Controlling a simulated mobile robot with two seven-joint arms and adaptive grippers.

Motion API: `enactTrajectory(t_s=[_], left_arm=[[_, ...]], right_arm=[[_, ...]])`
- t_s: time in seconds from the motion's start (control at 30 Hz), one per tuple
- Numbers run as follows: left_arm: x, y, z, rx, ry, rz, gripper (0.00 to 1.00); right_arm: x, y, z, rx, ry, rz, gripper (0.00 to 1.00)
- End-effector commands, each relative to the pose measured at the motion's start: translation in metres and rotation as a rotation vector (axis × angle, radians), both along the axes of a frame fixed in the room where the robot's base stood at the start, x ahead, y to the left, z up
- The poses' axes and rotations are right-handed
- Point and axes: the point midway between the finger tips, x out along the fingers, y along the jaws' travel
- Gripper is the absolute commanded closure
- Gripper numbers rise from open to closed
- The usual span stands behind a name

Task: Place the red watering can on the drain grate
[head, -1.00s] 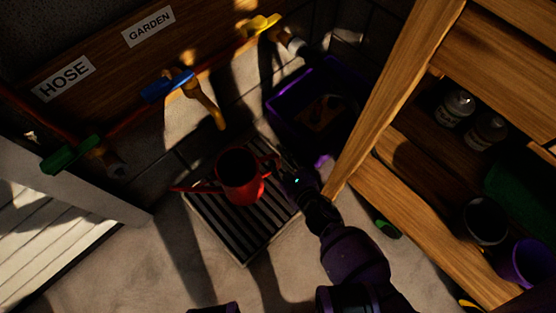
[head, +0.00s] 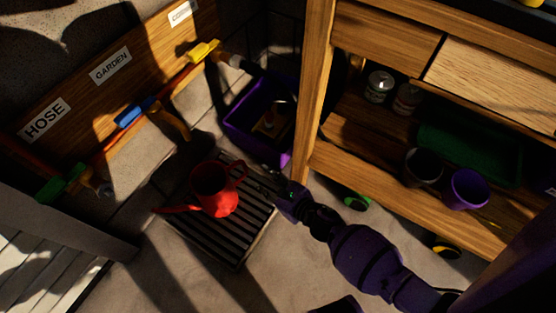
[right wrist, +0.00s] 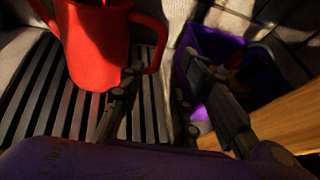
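The red watering can (head: 215,188) stands on the slatted drain grate (head: 212,240), looking upright, with its spout toward the left and its handle toward my right gripper (head: 270,184). In the right wrist view the can (right wrist: 95,50) is at upper left over the grate (right wrist: 45,110). My right gripper (right wrist: 165,70) is open, its two fingers apart. The can's handle is just beyond the left finger, which overlaps it in the picture; I cannot tell whether they touch. My left gripper is not in view.
A purple bin (head: 250,128) with items inside stands behind the grate. A wooden shelf unit (head: 400,195) with jars and pots is on the right. A wall board (head: 75,85) with hose taps is at left. Concrete floor in front of the grate is clear.

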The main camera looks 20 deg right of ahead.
Motion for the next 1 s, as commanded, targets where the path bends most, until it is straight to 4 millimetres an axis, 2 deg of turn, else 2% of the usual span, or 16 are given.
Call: enactTrajectory(t_s=[0.27,0.37,0.47,0.57,0.6,0.67,0.7,0.9,1.0], left_arm=[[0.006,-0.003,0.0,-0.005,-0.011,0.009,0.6],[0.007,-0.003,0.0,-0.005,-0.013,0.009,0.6],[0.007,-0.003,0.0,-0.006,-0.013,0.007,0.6],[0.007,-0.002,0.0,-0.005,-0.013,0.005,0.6],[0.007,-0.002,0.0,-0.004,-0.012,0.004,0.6],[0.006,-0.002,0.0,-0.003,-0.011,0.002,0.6],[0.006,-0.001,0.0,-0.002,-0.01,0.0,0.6],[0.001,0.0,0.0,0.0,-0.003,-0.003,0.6],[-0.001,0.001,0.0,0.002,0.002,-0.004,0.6]], right_arm=[[-0.003,-0.002,-0.001,0.01,0.007,-0.007,0.69],[-0.022,-0.008,-0.007,0.102,0.066,-0.075,0.69],[-0.067,-0.022,-0.016,0.327,0.196,-0.243,0.69],[-0.13,-0.041,-0.024,0.653,0.366,-0.508,0.69],[-0.157,-0.048,-0.025,0.794,0.43,-0.629,0.69],[-0.197,-0.058,-0.025,1.007,0.518,-0.819,0.69],[-0.224,-0.064,-0.024,1.146,0.568,-0.948,0.69],[-0.353,-0.085,-0.001,1.806,0.687,-1.638,0.69],[-0.402,-0.088,0.016,2.071,0.653,-1.944,0.69]])
